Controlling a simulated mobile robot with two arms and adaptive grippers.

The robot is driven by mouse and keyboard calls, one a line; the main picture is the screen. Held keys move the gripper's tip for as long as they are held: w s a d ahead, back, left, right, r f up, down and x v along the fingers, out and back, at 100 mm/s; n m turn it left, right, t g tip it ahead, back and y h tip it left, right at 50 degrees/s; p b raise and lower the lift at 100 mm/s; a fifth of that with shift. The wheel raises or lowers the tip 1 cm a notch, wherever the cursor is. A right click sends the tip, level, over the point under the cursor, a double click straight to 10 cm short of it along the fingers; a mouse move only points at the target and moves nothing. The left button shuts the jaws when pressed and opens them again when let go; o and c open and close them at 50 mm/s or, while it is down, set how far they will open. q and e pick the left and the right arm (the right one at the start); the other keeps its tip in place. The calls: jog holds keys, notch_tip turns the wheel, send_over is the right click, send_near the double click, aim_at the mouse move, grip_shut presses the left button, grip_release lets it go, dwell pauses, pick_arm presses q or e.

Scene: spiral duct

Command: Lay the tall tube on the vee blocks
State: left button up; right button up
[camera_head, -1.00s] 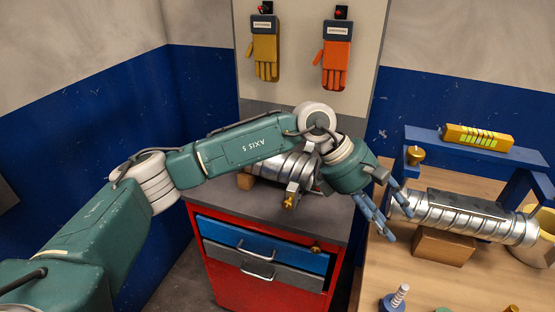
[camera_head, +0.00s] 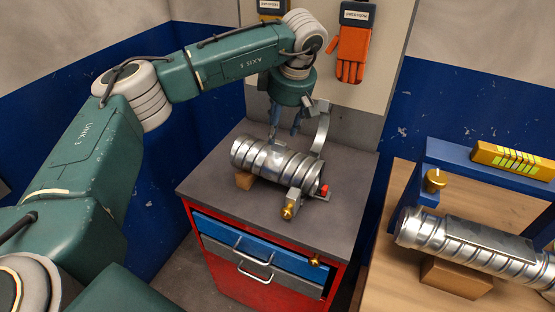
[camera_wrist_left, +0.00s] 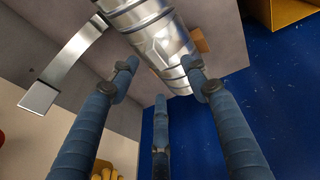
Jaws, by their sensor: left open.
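A ribbed metal tube (camera_head: 272,160) lies on its side on the grey cabinet top, with a wooden block (camera_head: 244,181) under its left end. Another ribbed metal tube (camera_head: 470,246) lies on a wooden block (camera_head: 455,277) on the bench at right. I cannot tell which is the tall tube. My left gripper (camera_head: 285,134) is open and points down just above and behind the cabinet tube. In the left wrist view the cabinet tube (camera_wrist_left: 155,40) lies beyond the spread fingers (camera_wrist_left: 163,85), with no grip on it. My right gripper is out of view.
A bracket with a brass knob (camera_head: 288,211) and a raised curved metal strap (camera_head: 321,133) stands by the cabinet tube's right end. A blue stand (camera_head: 425,180) with a yellow level (camera_head: 512,160) is on the bench. Gloves hang on the back panel. The cabinet's front right top is clear.

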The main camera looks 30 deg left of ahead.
aim_at(279, 142)
pick_arm(q)
jog(key=f+p, duration=0.2)
jog(key=shift+w+f, duration=0.4)
jog(key=shift+p+x, duration=0.5)
jog(key=shift+x, duration=0.55)
jog(key=shift+f, duration=0.25)
jog(key=c, duration=1.1)
grip_shut()
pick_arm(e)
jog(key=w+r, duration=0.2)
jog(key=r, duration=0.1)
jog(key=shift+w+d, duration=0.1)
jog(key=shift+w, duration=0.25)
pick_arm(q)
jog(key=shift+r, duration=0.1)
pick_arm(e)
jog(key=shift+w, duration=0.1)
